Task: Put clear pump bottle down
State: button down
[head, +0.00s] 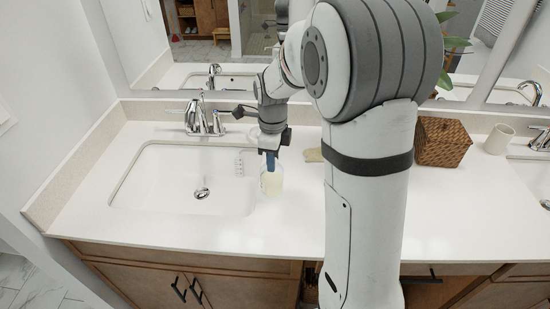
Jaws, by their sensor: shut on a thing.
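The clear pump bottle (271,183) is see-through with pale contents. It is at the right edge of the left sink, low over the white counter (300,220). I cannot tell whether its base touches the counter. My gripper (270,160) points down and is shut on the upper part of the bottle, hiding its pump top. My arm comes in from the right and covers part of the counter behind.
The left sink (165,180) with a chrome faucet (203,118) lies left of the bottle. A beige item (314,155) lies behind to the right. A woven basket (441,142) and a white cup (498,139) stand farther right. The counter in front is clear.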

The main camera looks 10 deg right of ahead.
jog(key=shift+f, duration=0.25)
jog(key=shift+f, duration=0.2)
jog(key=c, duration=1.1)
grip_release()
jog(key=shift+s, duration=0.1)
